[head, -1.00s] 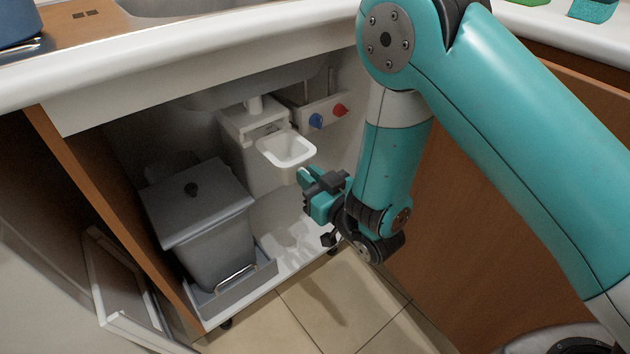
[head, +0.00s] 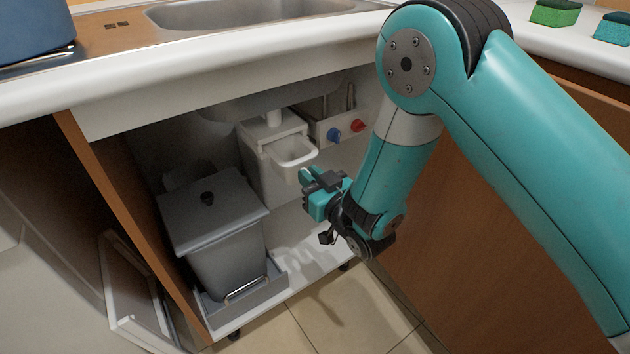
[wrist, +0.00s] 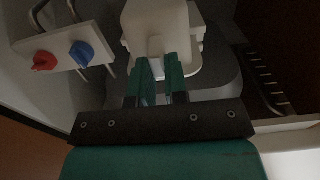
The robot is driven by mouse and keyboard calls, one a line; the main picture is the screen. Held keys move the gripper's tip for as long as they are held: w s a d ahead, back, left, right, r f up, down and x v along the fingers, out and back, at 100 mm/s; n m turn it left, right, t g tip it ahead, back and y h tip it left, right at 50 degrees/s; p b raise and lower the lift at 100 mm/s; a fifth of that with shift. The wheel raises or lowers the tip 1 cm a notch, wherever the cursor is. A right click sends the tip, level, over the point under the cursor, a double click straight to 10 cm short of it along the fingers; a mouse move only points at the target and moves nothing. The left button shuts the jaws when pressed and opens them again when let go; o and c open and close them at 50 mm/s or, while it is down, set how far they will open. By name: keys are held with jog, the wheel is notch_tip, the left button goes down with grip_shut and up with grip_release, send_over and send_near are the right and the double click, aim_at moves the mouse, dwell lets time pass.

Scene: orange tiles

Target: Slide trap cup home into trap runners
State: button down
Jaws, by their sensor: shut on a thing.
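The white trap cup (head: 294,157) is an open-topped, rounded square cup inside the sink cabinet, roughly level. My gripper (head: 306,176) is shut on the cup's front, at a small pale tab that shows between the fingers in the wrist view (wrist: 159,72). The white trap body (head: 262,172) with a drain pipe on top stands behind the cup. The cup's back edge is at the body's front, with the open front part still sticking out. The runners themselves are hard to make out, and the cup's far end is hidden.
A grey lidded bin (head: 215,225) stands in a tray at left. A panel with a blue knob (head: 334,135) and red knob (head: 357,125) is right of the trap. The sink bowl (head: 240,105) hangs above. The cabinet floor (head: 300,250) in front is clear.

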aim_at(298, 165)
jog(key=shift+p+x, duration=0.3)
jog(key=shift+x, duration=0.8)
jog(key=shift+p+x, duration=1.15)
jog(key=shift+p, duration=0.85)
jog(key=shift+w+a+p, duration=0.2)
jog(key=shift+w+p, duration=0.05)
jog(key=shift+p, duration=0.2)
jog(key=c, duration=1.1)
grip_release()
